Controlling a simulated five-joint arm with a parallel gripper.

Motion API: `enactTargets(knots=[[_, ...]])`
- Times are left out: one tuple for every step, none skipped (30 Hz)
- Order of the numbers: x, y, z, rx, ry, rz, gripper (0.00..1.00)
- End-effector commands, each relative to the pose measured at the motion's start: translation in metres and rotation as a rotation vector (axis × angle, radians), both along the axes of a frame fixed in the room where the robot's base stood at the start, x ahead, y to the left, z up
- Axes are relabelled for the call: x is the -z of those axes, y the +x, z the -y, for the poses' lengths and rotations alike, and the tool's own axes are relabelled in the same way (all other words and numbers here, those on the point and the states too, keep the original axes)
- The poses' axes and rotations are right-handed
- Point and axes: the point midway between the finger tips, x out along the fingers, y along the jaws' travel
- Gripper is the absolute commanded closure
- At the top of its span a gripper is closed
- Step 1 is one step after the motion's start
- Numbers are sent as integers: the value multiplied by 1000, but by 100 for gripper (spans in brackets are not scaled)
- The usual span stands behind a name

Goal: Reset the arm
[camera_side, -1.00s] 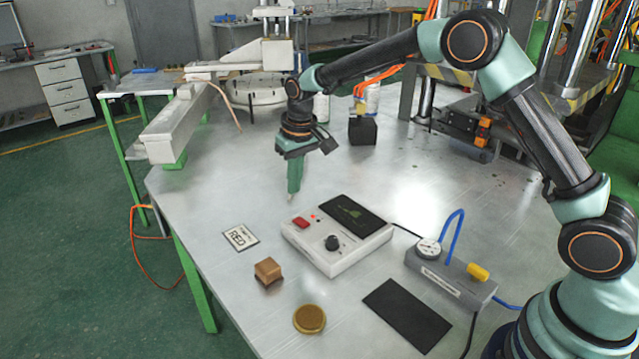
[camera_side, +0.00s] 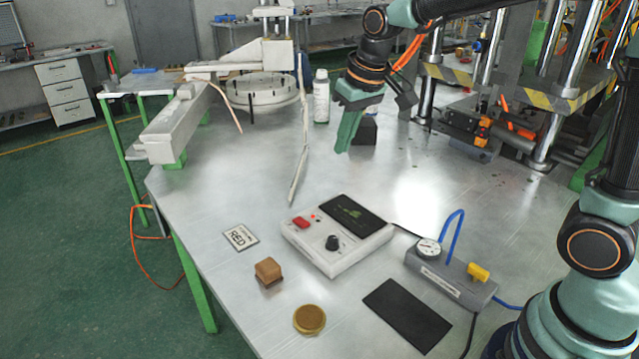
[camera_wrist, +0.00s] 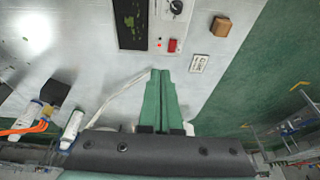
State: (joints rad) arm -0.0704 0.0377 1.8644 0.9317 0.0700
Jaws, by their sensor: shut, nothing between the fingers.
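My gripper (camera_side: 345,138) is shut and empty, its green fingers pointing down above the far part of the table. In the wrist view its two fingers (camera_wrist: 160,76) lie side by side with nothing between them. My arm stands raised, its upper part cut off by the top edge of the side view. The control box (camera_side: 337,237) with its red button, black knob and dark screen sits apart from the gripper, nearer the camera. The wrist view also shows the control box (camera_wrist: 165,25) at the top.
A white bottle (camera_side: 321,97) and a black block (camera_side: 369,130) stand near my gripper. A press (camera_side: 490,125) stands right.

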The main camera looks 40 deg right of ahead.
Motion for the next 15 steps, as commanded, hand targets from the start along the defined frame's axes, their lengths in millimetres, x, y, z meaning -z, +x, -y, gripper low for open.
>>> enactTargets(knots=[[-9, -14, 4, 2, -1, 21, 100], [-12, -22, 6, 2, -1, 30, 100], [-15, -32, 9, 3, -2, 42, 100], [-18, -40, 10, 2, -3, 51, 100], [-20, -47, 12, 2, -4, 60, 100], [-22, -57, 14, 3, -4, 72, 100], [-23, -65, 16, 4, -5, 82, 100], [-24, -72, 17, 4, -6, 91, 100], [-24, -82, 19, 5, -7, 103, 100], [-24, -89, 21, 4, -8, 113, 100], [-24, -96, 22, 5, -10, 121, 100], [-22, -105, 24, 5, -12, 132, 100], [-21, -111, 25, 5, -12, 140, 100], [-20, -117, 26, 5, -14, 148, 100], [-18, -124, 27, 5, -16, 156, 100]])
